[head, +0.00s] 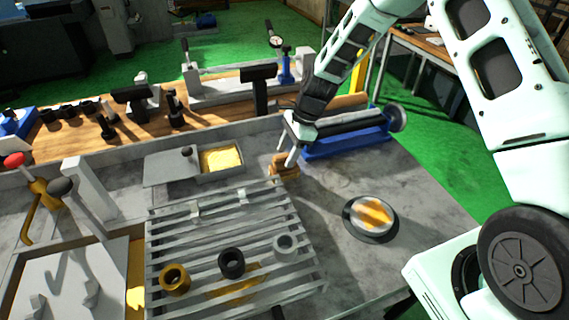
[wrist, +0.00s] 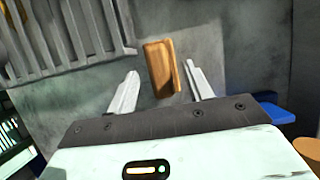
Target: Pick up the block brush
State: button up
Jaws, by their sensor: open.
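The block brush (head: 284,165) is a small brown wooden block. It lies on the grey metal table just behind the slatted rack's far right corner. In the wrist view the brush (wrist: 160,68) lies between and slightly beyond the two fingertips, its long side roughly along the fingers. My gripper (head: 289,154) is over the brush, pointing down, and partly covers it in the head view. In the wrist view my gripper (wrist: 161,73) has its pale fingers apart with nothing held. I cannot tell how high the fingertips are above the table.
The slatted metal rack (head: 215,237) with several rings stands close to the brush. A blue-based roller fixture (head: 347,144) is just right of my gripper. A shallow tray with yellow contents (head: 222,160) lies to the left. A round dish (head: 370,217) sits nearer on the right.

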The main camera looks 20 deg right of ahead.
jog(key=shift+x, duration=1.3)
jog(key=shift+c, duration=0.3)
grip_shut()
notch_tip(320, 180, up, 10)
jog(key=shift+r+b, duration=0.1)
jog(key=shift+b, duration=1.1)
jog(key=c, duration=0.9)
grip_release()
